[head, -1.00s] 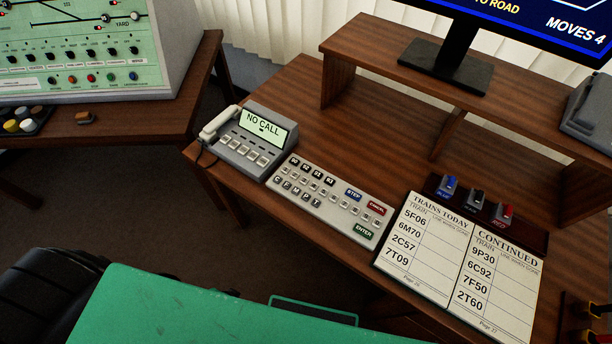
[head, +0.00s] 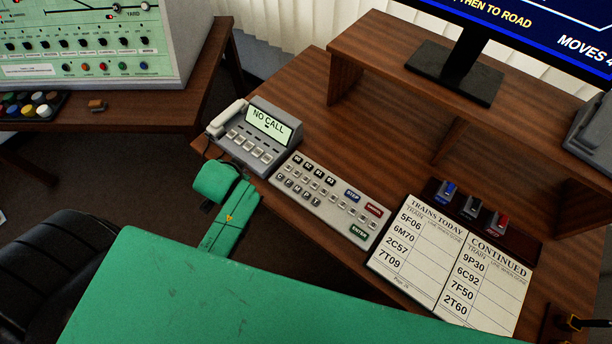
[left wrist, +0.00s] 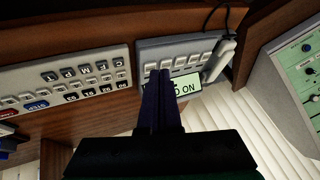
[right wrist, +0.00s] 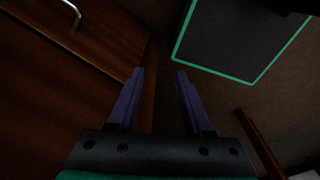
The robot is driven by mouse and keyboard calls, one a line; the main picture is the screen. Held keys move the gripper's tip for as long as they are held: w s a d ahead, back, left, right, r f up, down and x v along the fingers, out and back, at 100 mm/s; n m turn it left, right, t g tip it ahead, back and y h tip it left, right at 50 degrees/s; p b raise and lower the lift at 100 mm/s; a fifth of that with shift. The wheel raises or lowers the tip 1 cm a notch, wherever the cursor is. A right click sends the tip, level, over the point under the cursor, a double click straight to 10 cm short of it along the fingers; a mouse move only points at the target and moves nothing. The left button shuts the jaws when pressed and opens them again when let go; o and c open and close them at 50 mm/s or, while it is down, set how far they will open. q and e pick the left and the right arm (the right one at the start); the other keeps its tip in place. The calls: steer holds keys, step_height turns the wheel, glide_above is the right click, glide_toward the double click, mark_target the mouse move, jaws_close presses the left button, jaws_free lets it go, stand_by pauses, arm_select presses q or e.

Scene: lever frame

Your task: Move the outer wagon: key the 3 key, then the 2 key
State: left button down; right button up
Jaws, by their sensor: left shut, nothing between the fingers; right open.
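The keyboard (head: 352,213) lies on the wooden desk, with rows of small keys, a blue key, a red key and a green ENTER key (head: 358,232). The keyboard also shows upside down in the left wrist view (left wrist: 38,78). My left gripper (left wrist: 160,74) is shut and empty. Its tips appear in front of the telephone (left wrist: 190,47), to the side of the keyboard; touching cannot be told. My right gripper (right wrist: 160,72) is open and empty, over dark floor beside a wooden panel.
The grey telephone (head: 257,135), display reading NO CALL, stands left of the keyboard. The trains pages (head: 428,250) lie to the right, with blue, black and red levers (head: 472,207) behind. A shelf (head: 470,85) carries the monitor. A green panel (head: 85,45) stands at left.

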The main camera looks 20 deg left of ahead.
arm_select(q)
steer(key=w+a+r+m+t+y, duration=0.1)
steer(key=w+r+m+t, duration=0.2)
steer(key=r, duration=0.4)
steer(key=w+a+r+m+t+y, duration=0.1)
steer(key=w+a+r+t+y, duration=0.1)
steer(key=w+r+t, duration=0.35)
steer(key=w+d+r+m+t+h, duration=0.35)
steer(key=d+r+m, duration=0.2)
steer(key=r, duration=0.25)
steer(key=w+d+f+m+g+h, duration=0.1)
steer(key=d+f+m+g+h, duration=0.1)
steer(key=d+f+m+h, duration=0.35)
steer(key=w+d+f+m+g+h, duration=0.1)
steer(key=d+f+m+g+h, duration=0.15)
steer(key=d+m, duration=0.65)
steer(key=s+a+f+m+g, duration=0.1)
steer(key=s+f+m+g, duration=0.1)
steer(key=f, duration=0.5)
steer(key=s+a+f+m+g, duration=0.1)
steer(key=s+f+m+g, duration=0.2)
steer(key=f+m+g, duration=0.2)
step_height(320, 180, down, 2)
steer(key=shift+a+f+m+p, duration=0.1)
steer(key=shift+a+m+p, duration=0.15)
steer(key=shift+m, duration=0.25)
